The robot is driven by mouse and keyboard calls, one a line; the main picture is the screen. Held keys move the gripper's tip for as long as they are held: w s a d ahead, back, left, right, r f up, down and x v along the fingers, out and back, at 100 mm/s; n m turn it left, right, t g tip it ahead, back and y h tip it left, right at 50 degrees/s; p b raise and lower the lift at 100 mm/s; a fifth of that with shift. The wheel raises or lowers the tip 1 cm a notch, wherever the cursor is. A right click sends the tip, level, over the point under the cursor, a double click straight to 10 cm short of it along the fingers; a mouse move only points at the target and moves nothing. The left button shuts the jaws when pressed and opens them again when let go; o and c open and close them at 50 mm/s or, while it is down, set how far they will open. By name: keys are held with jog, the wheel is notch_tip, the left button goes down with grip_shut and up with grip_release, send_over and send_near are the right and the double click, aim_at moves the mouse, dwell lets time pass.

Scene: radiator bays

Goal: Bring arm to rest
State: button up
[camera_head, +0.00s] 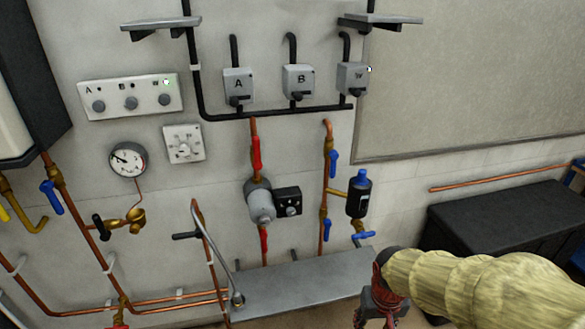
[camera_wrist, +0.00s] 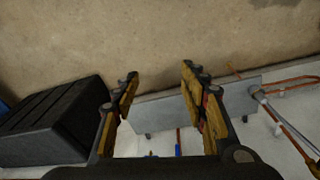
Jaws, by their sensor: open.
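My arm, in a pale yellow ribbed sleeve, reaches in from the lower right of the head view. My gripper (camera_head: 378,300) hangs at its end, at the bottom of that view, in front of the right end of a grey shelf. In the wrist view my gripper (camera_wrist: 158,85) is open, with its two yellow-padded fingers apart and nothing between them. Beyond the fingers are the grey shelf (camera_wrist: 158,115) and the floor.
The grey shelf (camera_head: 290,287) runs low along the wall. A black chest (camera_head: 500,230) stands to the right; it also shows in the wrist view (camera_wrist: 55,125). Copper pipes (camera_head: 195,235), a pump (camera_head: 261,203), a gauge (camera_head: 128,160) and switch boxes (camera_head: 297,80) cover the wall.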

jog(key=s+r+t, duration=0.2)
jog(key=s+r, duration=0.3)
jog(key=r, duration=0.4)
jog(key=s+r+t, duration=0.2)
jog(key=s+r, duration=0.3)
jog(key=r, duration=0.4)
jog(key=shift+a, duration=0.35)
jog(key=shift+s, duration=0.1)
jog(key=shift+c, duration=1.2)
